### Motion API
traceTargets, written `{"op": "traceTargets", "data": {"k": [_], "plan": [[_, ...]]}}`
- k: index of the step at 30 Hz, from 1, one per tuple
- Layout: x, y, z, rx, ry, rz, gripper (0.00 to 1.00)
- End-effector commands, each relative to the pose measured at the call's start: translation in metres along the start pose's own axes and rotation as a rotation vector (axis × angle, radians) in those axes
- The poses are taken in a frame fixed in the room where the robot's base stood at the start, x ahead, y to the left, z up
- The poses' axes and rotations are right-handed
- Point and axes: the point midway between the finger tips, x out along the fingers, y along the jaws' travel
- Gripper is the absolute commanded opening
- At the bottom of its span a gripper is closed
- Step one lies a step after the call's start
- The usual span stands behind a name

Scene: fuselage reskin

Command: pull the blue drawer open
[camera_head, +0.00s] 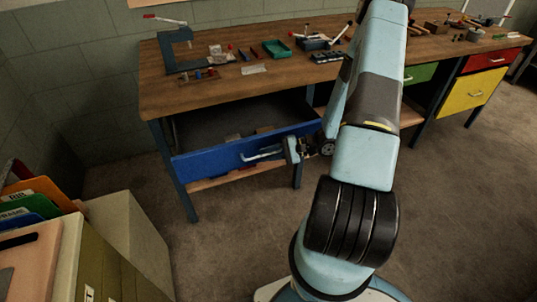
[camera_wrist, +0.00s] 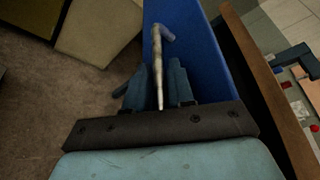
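The blue drawer (camera_head: 215,160) stands pulled out from under the workbench, and its dark inside shows above the front. Its pale bar handle (camera_head: 262,154) runs along the front panel. My gripper (camera_head: 291,150) is at the right end of the handle. In the wrist view the blue front (camera_wrist: 205,60) fills the upper middle, and the handle (camera_wrist: 157,60) runs between the two fingers of my gripper (camera_wrist: 159,88). The fingers stand apart, with a narrow gap seen on each side of the bar. Contact with the handle cannot be made out.
The wooden workbench (camera_head: 215,92) carries a blue clamp frame, a green tray (camera_head: 277,48) and small tools. Red (camera_head: 490,59) and yellow (camera_head: 470,91) drawers are at the right. A cabinet with folders (camera_head: 45,195) is at the left. The floor before the drawer is clear.

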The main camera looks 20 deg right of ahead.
Motion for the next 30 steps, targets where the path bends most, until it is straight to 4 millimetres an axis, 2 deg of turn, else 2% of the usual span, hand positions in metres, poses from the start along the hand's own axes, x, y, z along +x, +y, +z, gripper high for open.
{"op": "traceTargets", "data": {"k": [4, 8, 21, 25, 30], "plan": [[-0.009, -0.001, -0.001, -0.002, 0.002, -0.002, 0.23], [-0.028, 0.000, -0.001, 0.000, 0.004, -0.001, 0.23], [-0.111, 0.001, -0.001, 0.000, 0.003, 0.000, 0.23], [-0.127, 0.001, -0.001, -0.001, 0.002, 0.001, 0.23], [-0.137, 0.001, -0.001, 0.001, 0.001, 0.000, 0.23]]}}
